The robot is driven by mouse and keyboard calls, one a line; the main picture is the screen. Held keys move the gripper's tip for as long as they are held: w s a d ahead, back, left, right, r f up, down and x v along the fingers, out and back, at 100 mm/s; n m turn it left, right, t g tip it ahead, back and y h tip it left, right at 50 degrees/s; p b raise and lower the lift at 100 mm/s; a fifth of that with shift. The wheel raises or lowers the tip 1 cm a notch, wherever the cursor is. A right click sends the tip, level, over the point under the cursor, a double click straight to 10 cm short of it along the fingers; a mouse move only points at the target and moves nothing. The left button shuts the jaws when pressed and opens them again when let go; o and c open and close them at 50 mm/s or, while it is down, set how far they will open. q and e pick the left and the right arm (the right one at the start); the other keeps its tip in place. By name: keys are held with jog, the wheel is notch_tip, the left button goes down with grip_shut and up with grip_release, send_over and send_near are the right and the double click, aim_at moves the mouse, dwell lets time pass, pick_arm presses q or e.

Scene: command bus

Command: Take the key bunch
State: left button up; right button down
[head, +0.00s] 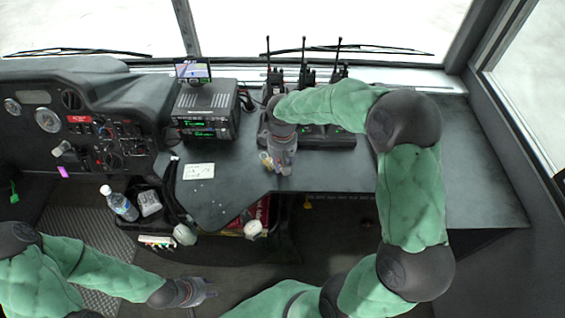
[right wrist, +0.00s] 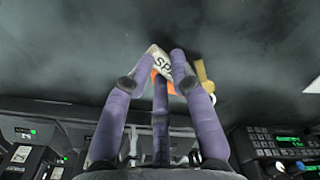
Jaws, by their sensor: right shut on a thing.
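The key bunch shows in the right wrist view as a white tag (right wrist: 160,60) with dark letters, an orange piece and a brass-yellow key (right wrist: 203,76). My right gripper (right wrist: 165,62) is shut on the key bunch, its fingers closed around the tag and the key sticking out to the right. In the head view my right gripper (head: 278,170) points down over the front part of the dark desk (head: 330,172), with a bit of yellow (head: 266,160) at its fingers. My left gripper (head: 213,288) is low over the floor, away from the desk; its finger opening is unclear.
A radio set (head: 205,110) stands left of my right gripper. A white note (head: 199,171) lies on the desk. A bottle (head: 119,203) stands at lower left. The desk's right end is clear.

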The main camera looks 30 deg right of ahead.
jog(key=shift+r+p, duration=1.2)
jog(key=shift+r, duration=0.25)
dwell(0.5)
jog(key=shift+r+p, duration=1.95)
jog(key=shift+r, duration=0.5)
